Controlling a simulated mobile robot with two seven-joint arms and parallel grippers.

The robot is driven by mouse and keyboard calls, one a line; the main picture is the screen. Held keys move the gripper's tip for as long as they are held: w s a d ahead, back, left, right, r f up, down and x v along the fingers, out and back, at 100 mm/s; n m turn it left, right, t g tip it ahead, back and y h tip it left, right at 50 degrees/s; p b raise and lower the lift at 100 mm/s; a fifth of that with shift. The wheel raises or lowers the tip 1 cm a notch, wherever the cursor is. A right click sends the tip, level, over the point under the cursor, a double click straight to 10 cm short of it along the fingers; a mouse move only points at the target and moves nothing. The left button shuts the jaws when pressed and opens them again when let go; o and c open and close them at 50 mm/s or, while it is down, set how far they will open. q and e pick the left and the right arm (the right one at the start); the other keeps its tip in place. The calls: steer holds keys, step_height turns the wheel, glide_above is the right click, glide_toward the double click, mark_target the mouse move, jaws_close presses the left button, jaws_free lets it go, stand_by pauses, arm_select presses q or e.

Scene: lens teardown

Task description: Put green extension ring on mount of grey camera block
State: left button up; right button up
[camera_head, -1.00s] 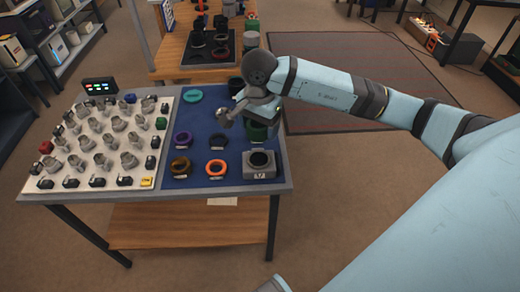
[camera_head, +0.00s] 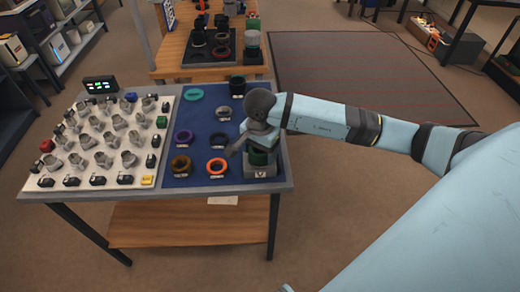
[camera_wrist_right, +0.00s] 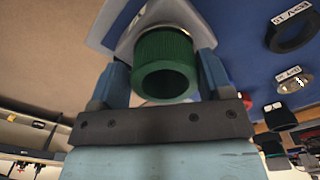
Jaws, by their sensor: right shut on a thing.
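The grey camera block (camera_head: 260,171) stands at the front right corner of the blue mat. My right gripper (camera_head: 259,149) is directly above it, shut on the green extension ring (camera_head: 258,158). In the right wrist view the green ring (camera_wrist_right: 165,65) sits between the two blue fingers, its open end toward the camera. The light grey face of the camera block (camera_wrist_right: 125,22) shows behind the ring. The ring hides the mount, so I cannot tell whether they touch. My left gripper is not in view.
A white board (camera_head: 75,120) with several small parts fills the table's left side.

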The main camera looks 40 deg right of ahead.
steer(key=shift+f, duration=0.25)
steer(key=o, duration=0.9)
steer(key=shift+r, duration=0.1)
steer(key=shift+c, duration=0.2)
steer(key=shift+o, duration=0.6)
steer(key=shift+r, duration=0.1)
